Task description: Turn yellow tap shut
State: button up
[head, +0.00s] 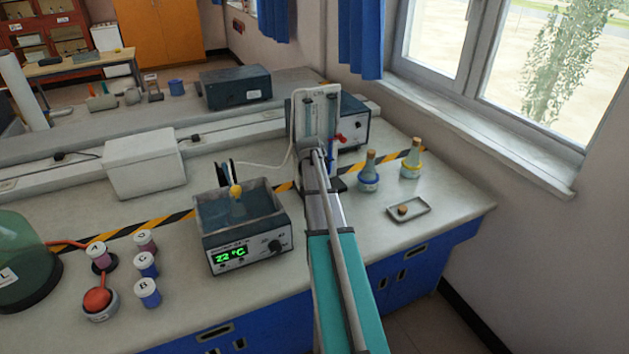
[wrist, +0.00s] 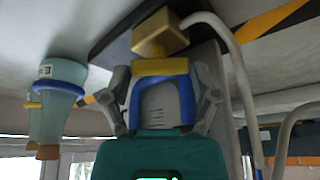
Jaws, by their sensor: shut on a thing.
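In the wrist view the yellow tap (wrist: 160,67) shows as a yellow bar, with a pale tan block (wrist: 160,33) just beyond it. My gripper (wrist: 162,78) has its grey fingers on either side of the yellow bar and is shut on it. In the head view my gripper (head: 308,144) is at the front of a white upright panel (head: 327,100) with clear tubes. There the yellow tap is hidden behind my gripper and arm. A red tap (head: 341,138) sticks out just to the right.
A water bath (head: 245,218) reading 22 °C stands left of my arm. Two corked flasks (head: 369,175) (head: 412,160) and a small tray (head: 408,210) are at the right. A grey box (head: 354,130) stands behind the panel. Labelled pots (head: 147,264) are at the left.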

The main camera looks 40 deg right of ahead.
jog(key=o, duration=1)
jog(key=shift+n, duration=0.6)
